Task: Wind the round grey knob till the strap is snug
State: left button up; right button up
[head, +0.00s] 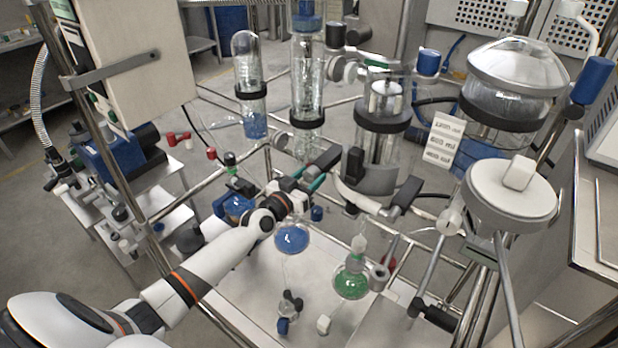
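My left gripper (322,172) is near the middle of the head view, at the frame below the glass columns. Its two dark, teal-edged fingers look apart, with nothing clearly between them. A black clamp block (355,165) is just right of the fingertips. I cannot tell for sure which part is the task's knob. A large round pale-grey disc (490,205) with a white block on top stands at the right, well away from the gripper. A small round grey part (380,272) sits beside the green flask. I cannot clearly pick out the strap. My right gripper is not visible.
Glass columns (307,85) and a large glass vessel (510,80) stand behind the gripper. A blue flask (291,239) hangs just below it, and a green flask (351,283) is lower right. Metal rails surround the white tray (250,300). A control box (140,50) stands upper left.

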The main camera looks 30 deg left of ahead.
pick_arm(q)
jog(key=c, duration=0.7)
jog(key=shift+m+p, duration=0.4)
jog(key=shift+m, duration=1.4)
jog(key=o, duration=1)
jog(key=shift+s, duration=0.1)
jog(key=s+a+b, duration=0.1)
jog(key=s, duration=1)
jog(key=shift+s+a, duration=0.4)
